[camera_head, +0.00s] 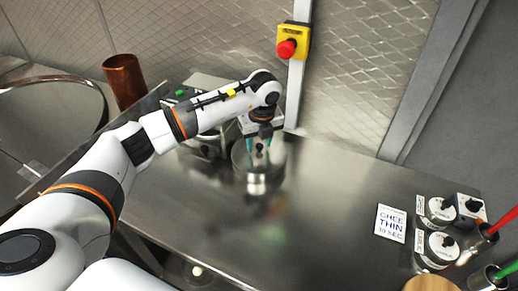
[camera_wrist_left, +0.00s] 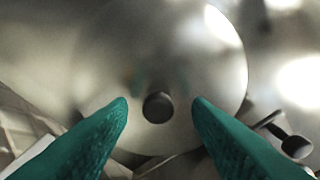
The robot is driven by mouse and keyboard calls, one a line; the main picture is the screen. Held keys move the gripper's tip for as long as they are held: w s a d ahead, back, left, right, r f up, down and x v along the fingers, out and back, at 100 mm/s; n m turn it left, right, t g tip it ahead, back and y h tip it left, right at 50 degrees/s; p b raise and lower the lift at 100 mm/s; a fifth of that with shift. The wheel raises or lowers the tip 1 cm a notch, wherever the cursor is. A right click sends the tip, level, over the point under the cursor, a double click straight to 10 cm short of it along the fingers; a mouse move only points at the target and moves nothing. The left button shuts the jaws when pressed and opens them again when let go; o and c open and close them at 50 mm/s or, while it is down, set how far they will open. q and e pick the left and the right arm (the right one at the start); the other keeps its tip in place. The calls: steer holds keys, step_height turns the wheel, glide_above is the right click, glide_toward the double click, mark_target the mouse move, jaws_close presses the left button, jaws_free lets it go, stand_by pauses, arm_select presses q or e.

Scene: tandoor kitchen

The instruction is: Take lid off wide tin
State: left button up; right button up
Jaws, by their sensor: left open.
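The wide tin (camera_head: 240,160) is a round, shiny metal vessel on the steel counter, partly hidden behind my left gripper in the head view. In the left wrist view its round metal lid (camera_wrist_left: 190,60) fills the middle, with a dark round knob (camera_wrist_left: 158,107) near the lid's lower part. My left gripper (camera_head: 262,146) points down over the tin. In the left wrist view its green fingertips (camera_wrist_left: 162,106) are apart, one on each side of the knob, with clear gaps. Whether they are down at knob height I cannot tell. My right gripper is not in view.
Behind the tin stands a metal appliance (camera_head: 205,88) with a green button. A copper cup (camera_head: 124,80) is at the back left. Lidded jars (camera_head: 438,246) and a "GHEE THIN" card (camera_head: 390,224) are at the right. The middle counter (camera_head: 320,215) is clear.

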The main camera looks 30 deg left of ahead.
arm_select(q)
steer(key=shift+w+f, duration=0.1)
steer(key=shift+f, duration=0.15)
jaws_close()
